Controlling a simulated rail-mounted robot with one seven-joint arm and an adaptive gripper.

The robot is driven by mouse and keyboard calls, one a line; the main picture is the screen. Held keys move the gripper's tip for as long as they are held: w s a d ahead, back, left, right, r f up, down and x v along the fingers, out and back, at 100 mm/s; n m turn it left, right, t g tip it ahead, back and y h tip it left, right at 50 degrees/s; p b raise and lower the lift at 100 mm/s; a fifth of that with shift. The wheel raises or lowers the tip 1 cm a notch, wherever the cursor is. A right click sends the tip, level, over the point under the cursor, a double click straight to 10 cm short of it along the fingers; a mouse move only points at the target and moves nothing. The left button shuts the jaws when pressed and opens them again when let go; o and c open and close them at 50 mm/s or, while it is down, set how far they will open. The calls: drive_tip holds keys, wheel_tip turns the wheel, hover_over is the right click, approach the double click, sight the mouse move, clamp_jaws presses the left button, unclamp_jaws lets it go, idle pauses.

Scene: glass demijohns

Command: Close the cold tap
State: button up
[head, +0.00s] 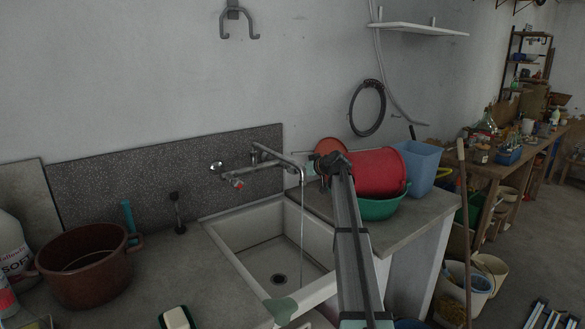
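A chrome wall-mounted mixer tap (262,152) sits over the white sink (232,247), with its spout reaching to the right. A thin stream of water (302,215) falls from the spout into the basin. A tap handle with a red mark (237,183) shows at the tap's left end. I cannot make out a cold handle clearly; the area right of the spout is partly covered by my arm. My gripper (328,161) is at the far end of my arm, just right of the spout tip. Its fingers are dark and small, and I cannot tell their opening or whether they touch anything.
A red bucket (380,172), green basin (383,207) and blue bin (419,167) crowd the counter right of my arm. A brown pot (85,263) and soap dish (176,318) stand on the left counter. A broom handle (465,230) stands at right.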

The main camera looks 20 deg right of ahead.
drive_tip(key=p+x, duration=0.1)
drive_tip(key=x, duration=0.6)
drive_tip(key=shift+p, duration=0.4)
drive_tip(key=c, duration=1.1)
